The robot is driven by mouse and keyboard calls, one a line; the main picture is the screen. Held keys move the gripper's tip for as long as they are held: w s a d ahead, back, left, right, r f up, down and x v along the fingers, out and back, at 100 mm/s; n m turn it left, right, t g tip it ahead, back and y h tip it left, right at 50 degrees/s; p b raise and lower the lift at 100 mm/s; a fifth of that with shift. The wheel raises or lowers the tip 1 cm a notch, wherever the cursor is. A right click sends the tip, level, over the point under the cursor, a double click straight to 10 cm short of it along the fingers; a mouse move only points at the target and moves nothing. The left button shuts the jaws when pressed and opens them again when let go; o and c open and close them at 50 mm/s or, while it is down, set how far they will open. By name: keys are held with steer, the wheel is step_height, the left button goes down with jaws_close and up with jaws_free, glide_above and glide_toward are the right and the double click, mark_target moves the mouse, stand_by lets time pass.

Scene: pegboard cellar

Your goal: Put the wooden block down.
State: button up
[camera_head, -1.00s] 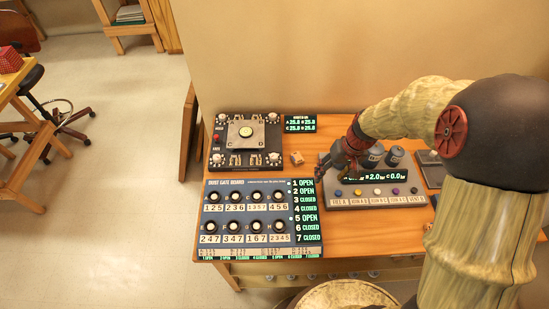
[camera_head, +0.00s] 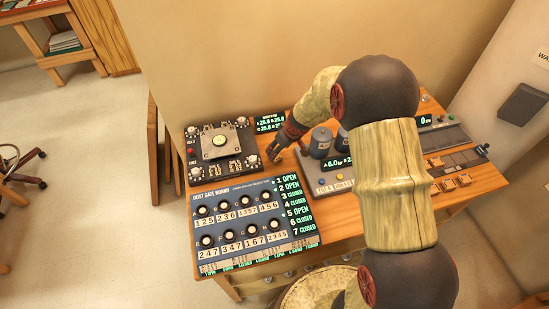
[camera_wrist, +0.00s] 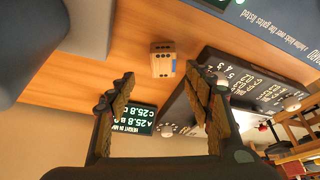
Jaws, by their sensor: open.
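The wooden block (camera_wrist: 163,59) is small and pale, with a blue mark on one side. It rests on the wooden table (camera_wrist: 160,92) in the wrist view, just beyond the open fingertips and roughly centred between them. My gripper (camera_wrist: 160,74) is open, with clear space between its two fingers and nothing held. In the head view my gripper (camera_head: 277,151) hangs low at the table's back part, just right of the black device with a metal plate. I cannot make out the block clearly there; the gripper seems to cover it.
The black device (camera_head: 219,158) and the dust gate board (camera_head: 250,225) stand left of the gripper. A grey console (camera_head: 325,184) with dark canisters (camera_head: 321,141) is to the right. A small green-lettered display (camera_head: 270,124) stands behind. Bare table around the block is narrow.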

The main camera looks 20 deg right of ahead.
steer(key=shift+w+a+f, duration=0.1)
steer(key=shift+a+f, duration=0.1)
steer(key=shift+f, duration=0.5)
steer(key=x, duration=0.4)
steer(key=shift+a+b, duration=0.1)
steer(key=shift+b, duration=0.3)
steer(key=shift+r, duration=0.1)
steer(key=c, duration=0.4)
steer(key=c, duration=0.7)
steer(key=shift+c, duration=0.5)
